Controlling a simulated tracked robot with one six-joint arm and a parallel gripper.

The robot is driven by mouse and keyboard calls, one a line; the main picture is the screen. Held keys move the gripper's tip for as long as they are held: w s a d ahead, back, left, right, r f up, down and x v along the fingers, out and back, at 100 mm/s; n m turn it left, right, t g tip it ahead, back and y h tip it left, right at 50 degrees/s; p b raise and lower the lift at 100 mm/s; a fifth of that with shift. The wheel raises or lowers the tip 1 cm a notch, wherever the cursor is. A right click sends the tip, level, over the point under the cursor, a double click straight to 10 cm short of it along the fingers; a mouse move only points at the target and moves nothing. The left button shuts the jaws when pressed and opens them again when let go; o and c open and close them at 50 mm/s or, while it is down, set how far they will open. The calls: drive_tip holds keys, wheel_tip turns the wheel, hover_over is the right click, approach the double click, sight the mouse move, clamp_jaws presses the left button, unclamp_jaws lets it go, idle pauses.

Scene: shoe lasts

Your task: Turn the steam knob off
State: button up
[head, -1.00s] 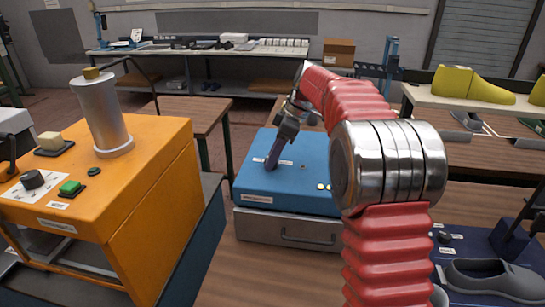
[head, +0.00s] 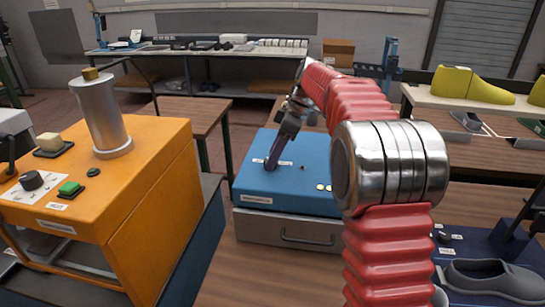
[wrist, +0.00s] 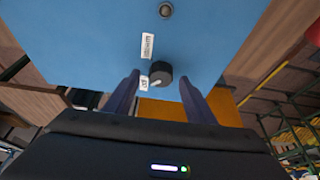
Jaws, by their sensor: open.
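A round black knob (wrist: 160,74) with a white pointer line stands on the blue top of a box (head: 250,180). In the wrist view the pointer aims down-left towards a small white label. My gripper (wrist: 158,79) is open, with its two dark fingers apart. The knob shows between and just beyond the fingertips, and I see no contact. In the head view my gripper (head: 272,165) reaches down to the blue top and hides the knob there. The label text is too small to read.
An orange machine (head: 150,200) stands at left, with another black knob (head: 32,180), a green button (head: 69,188) and a metal cylinder (head: 101,115). A grey shoe (head: 490,280) is at lower right.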

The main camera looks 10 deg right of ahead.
drive_tip(key=v, duration=1.2)
drive_tip(key=shift+d+r, duration=0.2)
drive_tip(key=shift+d, duration=0.05)
drive_tip(key=shift+s, duration=0.1)
drive_tip(key=s+f+m, duration=0.1)
drive_tip(key=f+m, duration=0.1)
drive_tip(key=m, duration=0.1)
drive_tip(key=s+d+f+m+h, duration=0.1)
drive_tip(key=f+m, duration=0.2)
drive_tip(key=s+f+m, duration=0.1)
drive_tip(key=f+m, duration=0.2)
drive_tip(key=shift+s+d+f+t+h, duration=0.1)
drive_tip(key=shift+d+f+t+h, duration=0.1)
drive_tip(key=shift+d+t+h, duration=0.1)
drive_tip(key=s+a+f+m+t, duration=0.1)
drive_tip(key=s+a, duration=0.1)
drive_tip(key=s, duration=0.8)
drive_tip(key=s+a+f+m+t+h, duration=0.1)
drive_tip(key=s+a+f+m, duration=0.1)
drive_tip(key=s, duration=0.9)
drive_tip(key=s+a+f+m+t+h, duration=0.1)
drive_tip(key=s+a+f, duration=0.1)
drive_tip(key=s, duration=0.9)
drive_tip(key=shift+a+m, duration=0.3)
drive_tip(key=shift+a, duration=0.45)
